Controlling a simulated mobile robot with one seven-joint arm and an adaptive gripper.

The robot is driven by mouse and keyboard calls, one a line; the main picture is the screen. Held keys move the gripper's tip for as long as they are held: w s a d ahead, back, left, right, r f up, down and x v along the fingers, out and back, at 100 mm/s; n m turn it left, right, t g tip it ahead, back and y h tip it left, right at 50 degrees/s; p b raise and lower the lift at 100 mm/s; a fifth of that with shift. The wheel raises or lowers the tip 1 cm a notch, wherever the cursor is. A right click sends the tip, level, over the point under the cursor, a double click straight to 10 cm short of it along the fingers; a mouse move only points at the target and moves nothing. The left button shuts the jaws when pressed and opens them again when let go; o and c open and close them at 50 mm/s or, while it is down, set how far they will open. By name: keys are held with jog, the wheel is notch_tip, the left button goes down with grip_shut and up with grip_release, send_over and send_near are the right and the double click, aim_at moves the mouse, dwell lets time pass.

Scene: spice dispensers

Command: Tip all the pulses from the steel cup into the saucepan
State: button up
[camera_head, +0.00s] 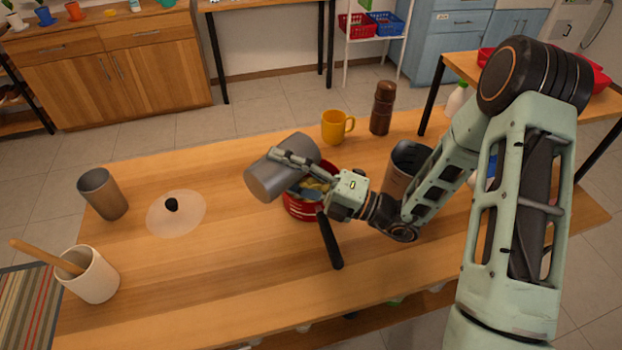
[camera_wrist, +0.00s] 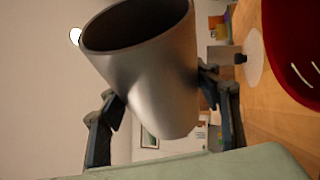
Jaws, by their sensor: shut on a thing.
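The steel cup (camera_head: 272,181) is held by my gripper (camera_head: 290,162) above the red saucepan (camera_head: 296,209). It is tipped far over, close to lying on its side. In the wrist view the two fingers of my gripper (camera_wrist: 165,92) are closed on either side of the steel cup (camera_wrist: 165,85). The visible part of its dark inside shows no pulses, but its depth is hidden. The saucepan stands on the table with its black handle toward the front. Yellowish and bluish contents show in it, partly hidden by the cup and gripper. Its red wall also shows in the wrist view (camera_wrist: 290,50).
A clear lid (camera_head: 185,221) with a black knob lies left of the saucepan. A grey-brown cup (camera_head: 105,195) and white crock (camera_head: 92,277) stand further left. A yellow mug (camera_head: 334,127), brown bottle (camera_head: 382,108) and dark tumbler (camera_head: 405,170) stand behind and right.

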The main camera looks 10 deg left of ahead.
aim_at(264, 191)
jog(key=shift+s+a+f+n+g+h+b, duration=0.1)
jog(key=shift+s+f+n+g+h+b, duration=0.1)
jog(key=shift+f+n+b, duration=0.3)
jog(key=shift+s+a+f+n+g+h+b, duration=0.1)
jog(key=shift+f+n+g+b, duration=0.15)
jog(key=shift+n+b, duration=0.4)
jog(key=shift+s+a+r+n+h+b, duration=0.15)
jog(key=shift+s+a+n+h+b, duration=0.2)
jog(key=shift+s+n+b, duration=0.35)
jog(key=shift+n+p, duration=0.35)
jog(key=shift+n, duration=0.1)
jog(key=shift+f+n+g+h, duration=0.35)
jog(key=shift+f+n+h, duration=0.2)
jog(key=shift+f+n, duration=0.55)
jog(key=shift+n, duration=0.2)
jog(key=shift+w+r+n+h+p, duration=0.1)
jog(key=shift+r+n+h+p, duration=0.1)
jog(key=shift+n+h+p, duration=0.4)
jog(key=shift+f+n+h+b, duration=0.35)
jog(key=shift+f+n, duration=0.35)
jog(key=shift+f, duration=0.25)
jog(key=f+n+t+h+b, duration=0.1)
jog(key=b, duration=0.1)
jog(key=s+a+f+n+h+b, duration=0.1)
jog(key=n+b, duration=0.1)
jog(key=s+f+n+t+h+b, duration=0.1)
jog(key=n+b, duration=0.1)
jog(key=shift+a+t, duration=0.15)
jog(key=shift+t, duration=0.15)
